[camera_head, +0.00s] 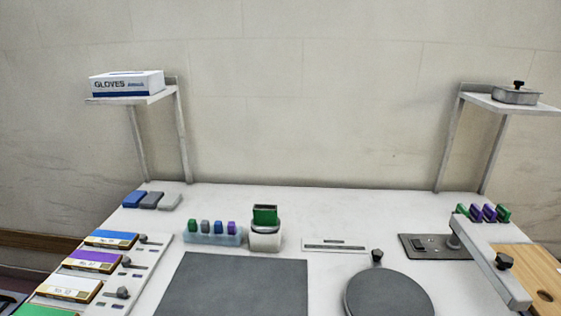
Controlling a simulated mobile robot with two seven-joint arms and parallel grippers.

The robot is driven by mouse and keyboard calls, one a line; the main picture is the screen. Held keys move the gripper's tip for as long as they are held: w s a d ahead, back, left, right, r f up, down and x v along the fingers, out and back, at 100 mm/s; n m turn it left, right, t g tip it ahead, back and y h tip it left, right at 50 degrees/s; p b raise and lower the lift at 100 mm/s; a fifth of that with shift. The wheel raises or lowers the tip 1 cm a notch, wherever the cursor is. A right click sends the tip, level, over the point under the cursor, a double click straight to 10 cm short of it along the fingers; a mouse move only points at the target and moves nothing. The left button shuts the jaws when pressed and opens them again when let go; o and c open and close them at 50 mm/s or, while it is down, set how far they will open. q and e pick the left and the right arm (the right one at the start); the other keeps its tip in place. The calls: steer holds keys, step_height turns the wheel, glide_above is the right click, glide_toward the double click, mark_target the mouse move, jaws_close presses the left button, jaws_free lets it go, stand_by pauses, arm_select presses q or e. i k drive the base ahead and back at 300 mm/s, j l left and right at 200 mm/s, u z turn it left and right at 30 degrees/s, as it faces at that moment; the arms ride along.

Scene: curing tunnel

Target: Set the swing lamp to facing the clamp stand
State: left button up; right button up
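A white bar (488,265) on a short grey post at the right of the table looks like the swing lamp. It runs from the post toward the front right and carries a black knob. The post stands at a dark base plate (438,253). No lit face shows, so I cannot tell exactly where the lamp points. A white block with a dark ring (265,241), holding an upright green piece (265,214), stands near the table's middle and may be the clamp stand. The bar does not point toward it. Neither of my grippers is in view.
A round grey disc (390,296) with a black knob and a dark mat (235,287) lie in front. A rack (212,238) of small coloured blocks is beside the white block. Labelled boxes (95,261) line the left. A wooden board (535,268) is at right.

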mark_target(496, 266)
steer(key=z, duration=1.45)
